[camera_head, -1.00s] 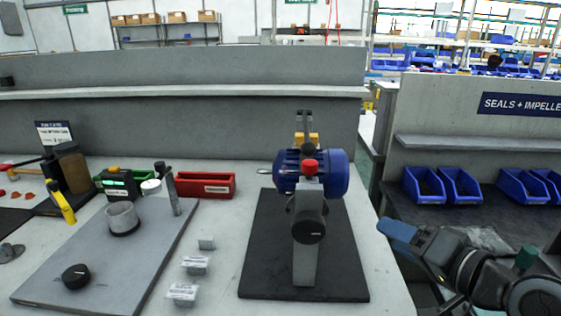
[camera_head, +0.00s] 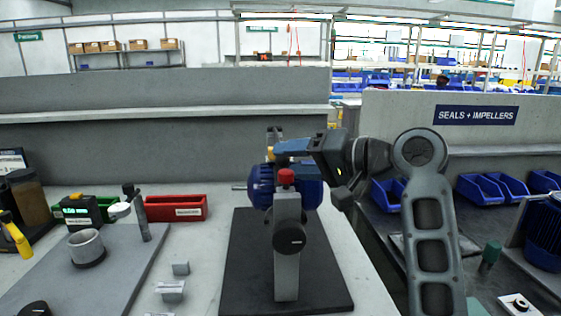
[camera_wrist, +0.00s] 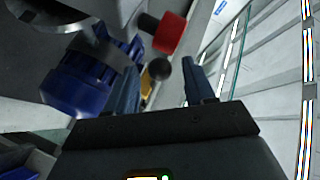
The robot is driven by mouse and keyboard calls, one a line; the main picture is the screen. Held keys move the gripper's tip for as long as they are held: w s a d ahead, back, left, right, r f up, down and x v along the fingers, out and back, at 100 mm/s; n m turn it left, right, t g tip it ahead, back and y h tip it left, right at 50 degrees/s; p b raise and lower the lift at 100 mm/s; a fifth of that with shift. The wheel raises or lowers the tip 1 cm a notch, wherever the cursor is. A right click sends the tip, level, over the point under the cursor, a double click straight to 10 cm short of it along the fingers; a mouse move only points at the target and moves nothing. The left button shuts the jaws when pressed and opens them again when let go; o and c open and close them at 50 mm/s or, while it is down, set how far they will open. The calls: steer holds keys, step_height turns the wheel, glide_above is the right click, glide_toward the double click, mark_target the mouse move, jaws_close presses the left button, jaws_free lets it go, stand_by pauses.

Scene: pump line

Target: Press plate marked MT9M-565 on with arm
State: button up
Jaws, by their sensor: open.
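Small grey pieces with white labels lie on the bench in the head view, one in the middle (camera_head: 171,291) and one behind it (camera_head: 181,268); I cannot read any marking as MT9M-565. A blue motor-like body (camera_head: 262,184) stands on a black mat, behind a grey upright (camera_head: 287,262) with a red knob (camera_head: 286,176) and a black round knob (camera_head: 289,239). My gripper (camera_head: 279,151) is at the top of this unit.
A grey board (camera_head: 120,262) with a grey ring (camera_head: 86,246) lies left, with a red bin (camera_head: 175,208) behind it. A low grey wall (camera_head: 170,160) closes the back. Blue bins (camera_head: 481,190) stand on the right bench. The black mat's (camera_head: 325,287) front is clear.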

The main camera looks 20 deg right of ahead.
steer(key=shift+x, duration=1.35)
steer(key=shift+c, duration=0.3)
jaws_close()
